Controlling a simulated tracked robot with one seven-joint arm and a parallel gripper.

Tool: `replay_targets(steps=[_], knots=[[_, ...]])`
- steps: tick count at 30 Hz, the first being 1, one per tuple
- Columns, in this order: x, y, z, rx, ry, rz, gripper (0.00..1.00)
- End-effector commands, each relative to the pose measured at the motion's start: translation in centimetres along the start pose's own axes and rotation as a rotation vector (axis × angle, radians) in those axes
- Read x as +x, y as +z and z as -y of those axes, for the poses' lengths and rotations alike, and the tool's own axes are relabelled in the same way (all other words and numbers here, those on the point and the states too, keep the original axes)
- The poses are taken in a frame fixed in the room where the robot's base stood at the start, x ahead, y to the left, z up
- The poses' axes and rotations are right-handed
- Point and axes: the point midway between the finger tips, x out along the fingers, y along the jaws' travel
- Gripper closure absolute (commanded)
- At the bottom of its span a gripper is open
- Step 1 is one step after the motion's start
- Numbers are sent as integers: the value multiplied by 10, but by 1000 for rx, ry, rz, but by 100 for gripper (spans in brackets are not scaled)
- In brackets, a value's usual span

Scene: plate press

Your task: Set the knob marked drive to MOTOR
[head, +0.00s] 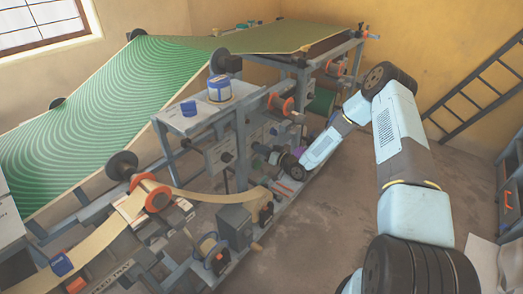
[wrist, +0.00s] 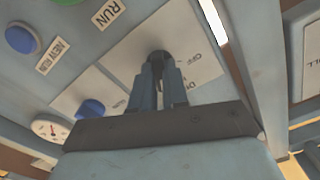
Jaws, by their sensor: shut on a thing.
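My gripper (wrist: 160,78) is shut on a dark knob (wrist: 158,58) in the wrist view. The knob stands on a pale label plate (wrist: 190,48) on the blue-grey control panel. The lettering on this plate is partly hidden and rotated, so I cannot read the knob's name or its setting. My fingers cover most of the knob.
In the wrist view a blue knob (wrist: 92,108) on another plate, a blue button (wrist: 20,38) by a NEW RUN label, and a dial gauge (wrist: 50,129) lie to the left. A frame beam (wrist: 252,75) runs close on the right. Open floor (head: 310,235) lies in front of the machine.

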Motion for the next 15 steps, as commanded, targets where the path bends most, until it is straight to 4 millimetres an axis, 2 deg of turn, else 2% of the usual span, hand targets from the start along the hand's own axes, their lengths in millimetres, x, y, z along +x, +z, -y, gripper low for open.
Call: replay_targets(steps=[15], knots=[[-2,0,-4,440,8,-1,100]])
